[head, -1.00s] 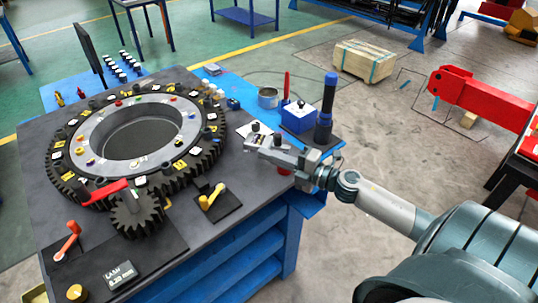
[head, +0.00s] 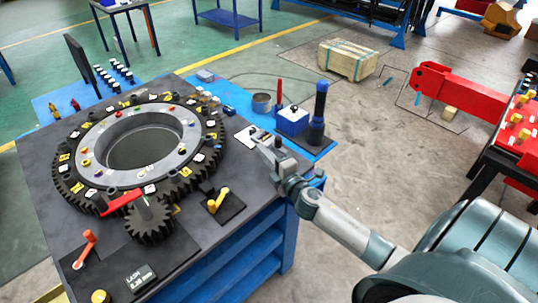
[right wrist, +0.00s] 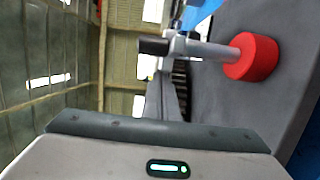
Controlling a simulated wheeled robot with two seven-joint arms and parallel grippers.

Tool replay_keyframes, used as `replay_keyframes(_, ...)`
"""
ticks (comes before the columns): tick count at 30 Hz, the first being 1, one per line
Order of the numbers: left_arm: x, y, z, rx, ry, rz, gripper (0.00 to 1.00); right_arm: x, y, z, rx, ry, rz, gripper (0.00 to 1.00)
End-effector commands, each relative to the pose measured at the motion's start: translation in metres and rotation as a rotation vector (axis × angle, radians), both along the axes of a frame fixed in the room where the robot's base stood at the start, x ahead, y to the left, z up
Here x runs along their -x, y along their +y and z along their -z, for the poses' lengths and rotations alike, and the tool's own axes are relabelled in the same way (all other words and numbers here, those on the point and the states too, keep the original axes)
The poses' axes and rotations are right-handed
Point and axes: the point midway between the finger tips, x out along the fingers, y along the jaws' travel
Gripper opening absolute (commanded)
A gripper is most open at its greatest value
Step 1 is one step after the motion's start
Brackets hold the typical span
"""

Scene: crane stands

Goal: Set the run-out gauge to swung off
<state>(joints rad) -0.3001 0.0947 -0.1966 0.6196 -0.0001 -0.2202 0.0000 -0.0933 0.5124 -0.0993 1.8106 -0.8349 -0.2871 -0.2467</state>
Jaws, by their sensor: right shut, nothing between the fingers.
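I cannot tell for sure which part is the run-out gauge. In the right wrist view a red round knob (right wrist: 250,57) sits on a grey rod beside the dark table; the rod's other end is black. My right gripper (head: 263,149) is shut and empty over the table's right edge, near a white plate (head: 244,132). In the head view it and its wrist hide what lies behind them, and the red knob does not show. The large ring gear (head: 75,180) lies to its left, with a small pinion (head: 150,222) in front. My left gripper is not in view.
A yellow lever (head: 217,200), an orange lever (head: 87,243), a red lever (head: 122,200) and a lash display (head: 139,278) stand on the table's front part. A blue box (head: 291,121) and a dark post (head: 318,115) stand behind my right gripper.

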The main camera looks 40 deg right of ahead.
Motion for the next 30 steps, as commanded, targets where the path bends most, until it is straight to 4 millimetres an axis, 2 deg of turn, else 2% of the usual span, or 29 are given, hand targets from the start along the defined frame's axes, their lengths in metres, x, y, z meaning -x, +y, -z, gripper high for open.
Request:
replay_keyframes(6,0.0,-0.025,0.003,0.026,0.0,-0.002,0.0,-0.012,-0.006,0.003,-0.008,0.0,0.209,0.0)
replay_keyframes(8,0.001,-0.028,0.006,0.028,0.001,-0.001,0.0,-0.015,-0.008,0.004,-0.008,0.0,0.264,0.0)
replay_keyframes(17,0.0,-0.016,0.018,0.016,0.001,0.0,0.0,-0.023,-0.02,0.003,-0.004,0.001,0.474,0.0)
replay_keyframes(30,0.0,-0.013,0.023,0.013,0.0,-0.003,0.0,-0.027,-0.027,0.001,0.001,0.0,0.47,0.0)
